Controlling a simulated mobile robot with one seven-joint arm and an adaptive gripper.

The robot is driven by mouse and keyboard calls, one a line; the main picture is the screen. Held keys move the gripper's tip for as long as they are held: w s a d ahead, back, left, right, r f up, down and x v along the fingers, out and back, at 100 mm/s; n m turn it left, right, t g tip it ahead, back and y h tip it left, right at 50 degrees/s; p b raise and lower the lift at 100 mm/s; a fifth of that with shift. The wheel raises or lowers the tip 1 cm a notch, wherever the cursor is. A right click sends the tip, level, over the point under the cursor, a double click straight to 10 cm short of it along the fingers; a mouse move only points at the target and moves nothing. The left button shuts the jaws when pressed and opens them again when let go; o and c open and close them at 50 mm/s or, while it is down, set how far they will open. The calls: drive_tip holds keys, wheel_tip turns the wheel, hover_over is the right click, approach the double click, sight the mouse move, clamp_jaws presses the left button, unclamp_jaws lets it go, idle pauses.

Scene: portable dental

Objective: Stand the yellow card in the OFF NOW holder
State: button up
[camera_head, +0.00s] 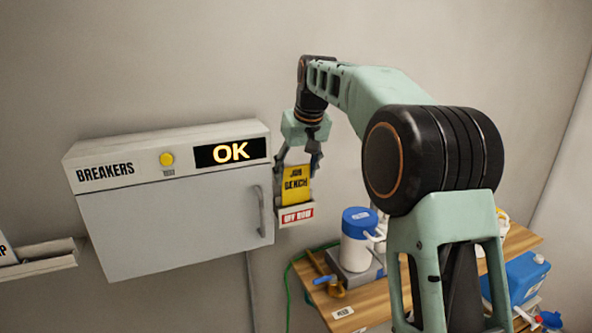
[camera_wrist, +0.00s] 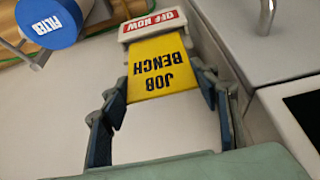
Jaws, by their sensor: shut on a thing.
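The yellow card (camera_head: 296,184), lettered JOB BENCH, stands upright at the OFF NOW holder (camera_head: 296,214), a small white holder with a red label on the wall right of the breaker box. The card's lower edge is hidden behind the holder's front. In the wrist view the card (camera_wrist: 158,68) meets the holder (camera_wrist: 152,26), its lower end hidden there. My gripper (camera_head: 298,164) is above the holder, its fingers on the two sides of the card. In the wrist view my gripper (camera_wrist: 163,85) is shut on the card.
The breaker box (camera_head: 175,225), with a handle and a lit OK display (camera_head: 231,151), is close on the left. A wooden bench (camera_head: 345,298) below right bears a blue-lidded white container (camera_head: 356,245). A blue jug (camera_head: 522,278) is at the far right.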

sight(295, 185)
drive_tip(key=shift+f, duration=0.45)
drive_tip(key=shift+f+b, duration=0.6)
drive_tip(key=shift+f, duration=0.1)
idle(0.3)
drive_tip(key=o, duration=1.2)
drive_tip(key=shift+c, duration=0.2)
